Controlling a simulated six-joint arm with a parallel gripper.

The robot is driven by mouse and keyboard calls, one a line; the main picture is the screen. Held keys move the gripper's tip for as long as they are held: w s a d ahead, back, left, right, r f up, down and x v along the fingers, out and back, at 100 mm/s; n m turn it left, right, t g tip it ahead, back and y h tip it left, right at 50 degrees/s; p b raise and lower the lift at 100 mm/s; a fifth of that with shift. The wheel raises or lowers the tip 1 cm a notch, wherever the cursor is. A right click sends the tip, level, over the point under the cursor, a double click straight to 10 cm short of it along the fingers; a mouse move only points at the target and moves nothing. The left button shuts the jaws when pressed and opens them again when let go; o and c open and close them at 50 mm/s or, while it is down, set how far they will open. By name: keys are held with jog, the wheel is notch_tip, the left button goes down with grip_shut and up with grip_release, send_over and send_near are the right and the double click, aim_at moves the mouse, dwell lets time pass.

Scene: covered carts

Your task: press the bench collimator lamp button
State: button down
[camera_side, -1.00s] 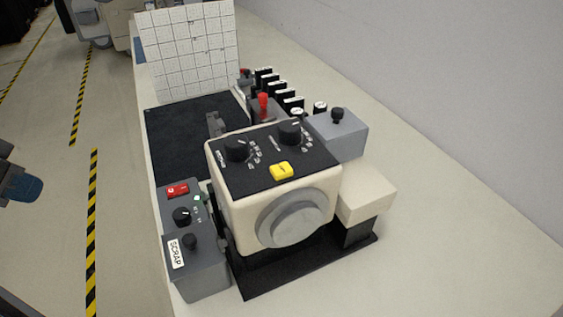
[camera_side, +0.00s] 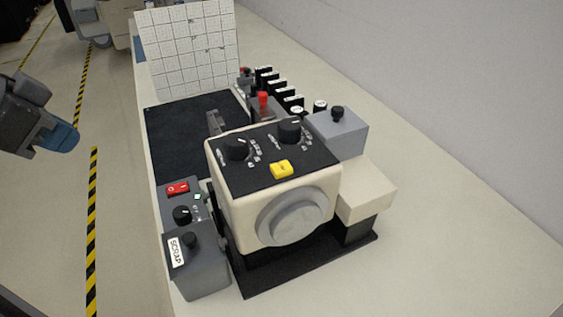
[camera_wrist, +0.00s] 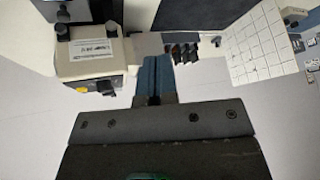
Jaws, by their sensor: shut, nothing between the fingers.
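The collimator is a cream housing (camera_side: 232,203) with a black top panel, two black dials and a round grey front. A yellow button (camera_side: 282,169) sits on the front part of that panel; its lettering is too small to read. My gripper (camera_side: 68,141) is at the far left of the side view, over the floor, well apart from the bench and the button. Its blue fingertips are shut and empty.
A grey box marked SCRAP (camera_side: 199,264) and a control box with a red switch (camera_side: 178,188) stand left of the housing. A grey box with a black knob (camera_side: 340,132) stands behind right. A white gridded board (camera_side: 188,50) rises at the back. The bench's right side is clear.

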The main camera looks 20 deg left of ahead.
jog(key=w+d+r+m+h, duration=0.1)
jog(key=w+d+r+m, duration=0.25)
jog(key=d, duration=0.35)
jog(key=w+d+r+m+h, duration=0.1)
jog(key=w+d+r+m, duration=0.1)
jog(key=w+d+m, duration=0.35)
notch_tip(320, 180, up, 2)
jog(key=r+m+h, duration=0.1)
jog(key=m+h, duration=0.2)
jog(key=m, duration=0.1)
send_over(282, 169)
jog(key=shift+f+t, duration=0.25)
jog(key=shift+t, duration=0.15)
jog(key=shift+f, duration=0.1)
jog(key=shift+f, duration=4.35)
jog(key=shift+f, duration=0.1)
jog(key=shift+f, duration=0.3)
